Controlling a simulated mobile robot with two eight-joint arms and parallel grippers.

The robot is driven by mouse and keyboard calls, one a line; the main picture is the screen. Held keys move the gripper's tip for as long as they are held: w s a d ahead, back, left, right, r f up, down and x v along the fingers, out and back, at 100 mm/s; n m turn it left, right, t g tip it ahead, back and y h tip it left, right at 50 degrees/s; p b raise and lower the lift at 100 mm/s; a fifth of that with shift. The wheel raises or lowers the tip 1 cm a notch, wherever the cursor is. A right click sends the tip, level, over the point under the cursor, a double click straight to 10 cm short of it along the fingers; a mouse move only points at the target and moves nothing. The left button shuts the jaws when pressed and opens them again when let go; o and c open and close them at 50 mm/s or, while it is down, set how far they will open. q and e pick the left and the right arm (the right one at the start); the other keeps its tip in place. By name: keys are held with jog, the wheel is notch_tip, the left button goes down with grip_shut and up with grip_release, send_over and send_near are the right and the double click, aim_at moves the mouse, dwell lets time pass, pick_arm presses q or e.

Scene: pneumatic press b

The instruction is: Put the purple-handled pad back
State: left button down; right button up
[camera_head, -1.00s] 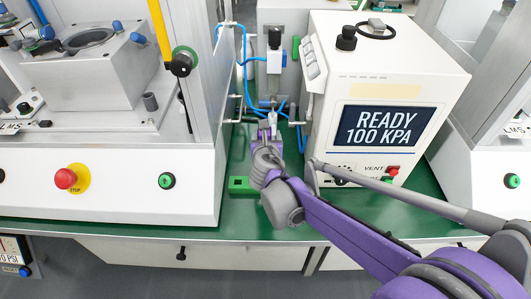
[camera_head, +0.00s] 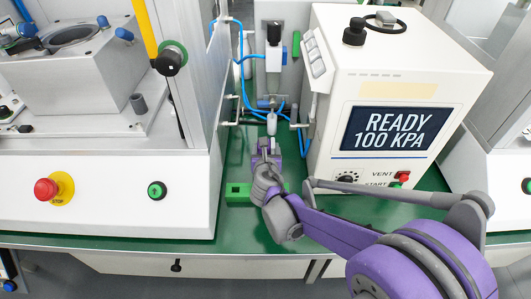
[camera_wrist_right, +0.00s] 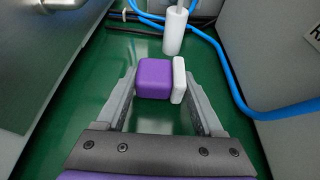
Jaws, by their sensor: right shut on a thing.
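The purple-handled pad shows in the right wrist view as a purple block (camera_wrist_right: 155,79) with a thin white slab (camera_wrist_right: 179,81) on its right side. My right gripper (camera_wrist_right: 161,88) is shut on it, with one finger on each side. Green bench top shows below the pad. I cannot tell whether the pad touches it. In the head view my right gripper (camera_head: 266,147) reaches into the gap between the left machine and the display box, and the pad is not clearly visible there. My left gripper is not in view.
A white cylinder (camera_wrist_right: 175,31) stands just beyond the pad, with blue hoses (camera_wrist_right: 232,80) beside it. A green block (camera_head: 238,192) lies left of my wrist. The left machine (camera_head: 110,190) and the display box (camera_head: 345,100), reading READY 100 KPA, wall in the narrow green bench strip (camera_head: 230,215).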

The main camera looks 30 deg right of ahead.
jog(key=shift+w+f, duration=0.1)
jog(key=shift+f, duration=0.55)
jog(key=shift+f, duration=0.15)
jog(key=o, duration=1.3)
jog(key=shift+o, duration=0.2)
